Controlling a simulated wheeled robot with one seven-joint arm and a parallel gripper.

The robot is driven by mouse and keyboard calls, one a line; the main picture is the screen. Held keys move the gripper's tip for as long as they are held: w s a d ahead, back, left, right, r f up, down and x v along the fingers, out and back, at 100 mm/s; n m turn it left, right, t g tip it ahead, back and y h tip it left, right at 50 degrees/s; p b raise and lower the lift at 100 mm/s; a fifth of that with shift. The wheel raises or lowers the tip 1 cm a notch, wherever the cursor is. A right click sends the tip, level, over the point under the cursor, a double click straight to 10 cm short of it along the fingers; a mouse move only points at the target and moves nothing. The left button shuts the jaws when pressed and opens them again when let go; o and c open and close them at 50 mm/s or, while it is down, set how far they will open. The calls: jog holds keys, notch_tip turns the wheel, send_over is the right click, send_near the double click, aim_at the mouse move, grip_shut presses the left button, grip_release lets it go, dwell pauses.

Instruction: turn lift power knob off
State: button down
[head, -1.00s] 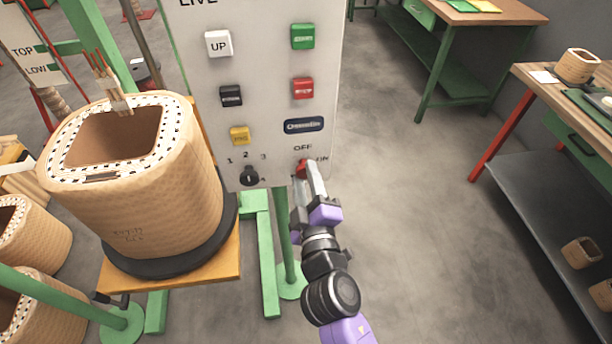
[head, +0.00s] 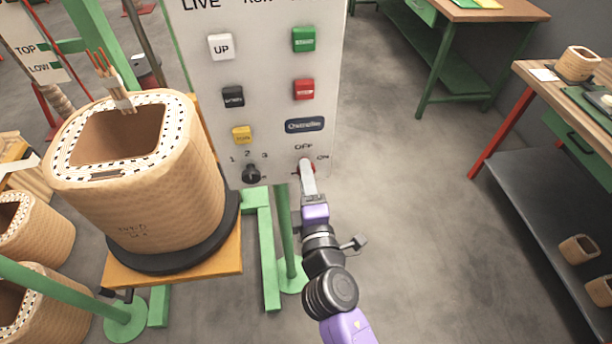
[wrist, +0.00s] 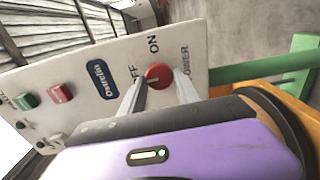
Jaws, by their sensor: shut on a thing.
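The red lift power knob (wrist: 158,76) sits low on the white control panel (wrist: 110,50), between the OFF and ON labels in the wrist view. In the head view the knob (head: 303,166) shows as a little red at the panel's lower right, under the OFF label. My gripper (head: 306,178) reaches up to it from below and hides most of it. In the wrist view the two fingers of my gripper (wrist: 160,88) lie on either side of the knob, shut on it. The knob's exact pointing direction is hard to tell.
The panel also carries several buttons, among them a red one (head: 303,89), and a black selector (head: 251,173). A large wound coil (head: 150,190) stands on a wooden stand to the left. A workbench (head: 545,90) is at the right. Open floor lies between.

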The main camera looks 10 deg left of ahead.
jog(key=shift+f, duration=0.1)
jog(key=c, duration=0.9)
grip_release()
jog(key=shift+s, duration=0.1)
jog(key=b+v, duration=0.1)
jog(key=v, duration=0.6)
jog(key=shift+s, duration=0.35)
jog(key=shift+d, duration=0.1)
